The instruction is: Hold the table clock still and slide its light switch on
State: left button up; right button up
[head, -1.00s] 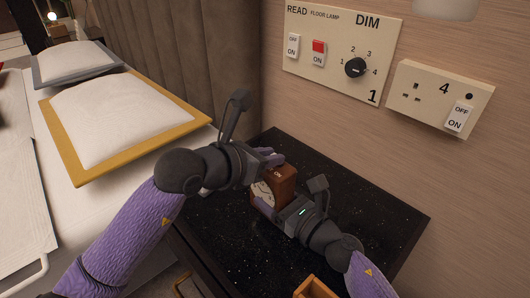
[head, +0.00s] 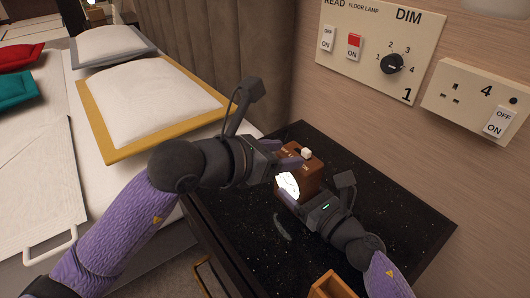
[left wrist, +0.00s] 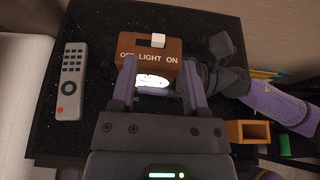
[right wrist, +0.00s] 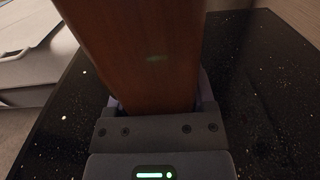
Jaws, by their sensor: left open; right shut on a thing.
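The table clock (head: 311,178) is a brown wooden block standing on the black bedside table. Its round face (head: 288,186) glows bright white. A white slider (head: 306,153) sits on its top; in the left wrist view the slider (left wrist: 158,40) is right of centre, towards ON in the lettering "OFF LIGHT ON". My right gripper (head: 301,203) is shut on the clock's lower part; the clock's wooden side (right wrist: 140,50) fills its wrist view between the fingers. My left gripper (head: 284,160) is open and empty just in front of the clock's top, its fingers (left wrist: 147,68) apart.
A grey remote (left wrist: 71,80) lies on the black table (head: 385,210). An open wooden box (head: 332,287) is near the front. Wall panels with switches and a dial (head: 380,50) and a socket (head: 475,100) are behind. The bed (head: 95,150) is left.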

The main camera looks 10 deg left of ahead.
pick_arm(q)
jog(key=v, duration=0.7)
jog(key=shift+s, duration=0.1)
pick_arm(e)
jog(key=o, duration=1.3)
jog(key=shift+o, duration=0.2)
